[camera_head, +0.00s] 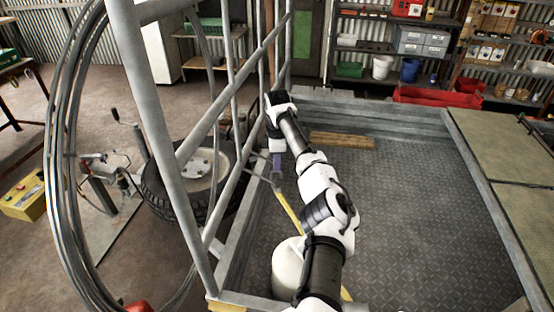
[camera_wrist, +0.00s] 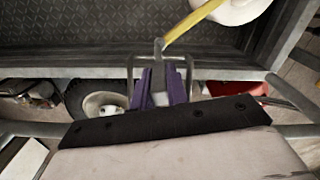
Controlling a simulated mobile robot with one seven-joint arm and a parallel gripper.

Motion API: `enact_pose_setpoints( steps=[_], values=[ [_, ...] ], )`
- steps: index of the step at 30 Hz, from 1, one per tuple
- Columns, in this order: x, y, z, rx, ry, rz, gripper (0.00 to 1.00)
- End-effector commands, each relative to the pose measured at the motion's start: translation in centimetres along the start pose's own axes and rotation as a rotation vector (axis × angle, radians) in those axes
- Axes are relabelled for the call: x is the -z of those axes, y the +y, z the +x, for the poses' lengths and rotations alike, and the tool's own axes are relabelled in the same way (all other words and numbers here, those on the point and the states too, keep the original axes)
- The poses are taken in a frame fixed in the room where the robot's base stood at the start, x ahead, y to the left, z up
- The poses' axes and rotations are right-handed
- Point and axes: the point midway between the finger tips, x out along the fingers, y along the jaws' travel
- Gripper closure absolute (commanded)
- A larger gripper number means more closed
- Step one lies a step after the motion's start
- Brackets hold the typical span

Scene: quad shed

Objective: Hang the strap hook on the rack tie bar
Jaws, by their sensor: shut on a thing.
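My gripper (camera_head: 277,165) is beside the grey tubular rack (camera_head: 222,110), at the left side of the trailer bed. In the wrist view its purple fingers (camera_wrist: 161,88) are shut on the grey metal strap hook (camera_wrist: 158,50). The hook's bent end sticks out past the fingers, towards the yellow strap (camera_wrist: 194,22). In the head view the strap (camera_head: 290,212) slants down from the hook to the bed. Grey rack tubes show at the wrist view's left (camera_wrist: 30,128) and right (camera_wrist: 292,96). I cannot tell which is the tie bar or whether the hook touches one.
A white rounded object (camera_head: 288,265) stands on the trailer bed (camera_head: 420,220) by my arm. A wooden plank (camera_head: 342,140) lies at the bed's far end. Most of the bed is clear.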

Motion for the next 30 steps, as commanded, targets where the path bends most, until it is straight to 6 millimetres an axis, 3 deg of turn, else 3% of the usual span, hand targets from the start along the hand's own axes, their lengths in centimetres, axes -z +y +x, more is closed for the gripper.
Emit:
enact_pose_setpoints(
  steps=[30],
  values=[
    [0.0,0.0,2.6,0.0,-0.001,0.0,1.0]
  ],
)
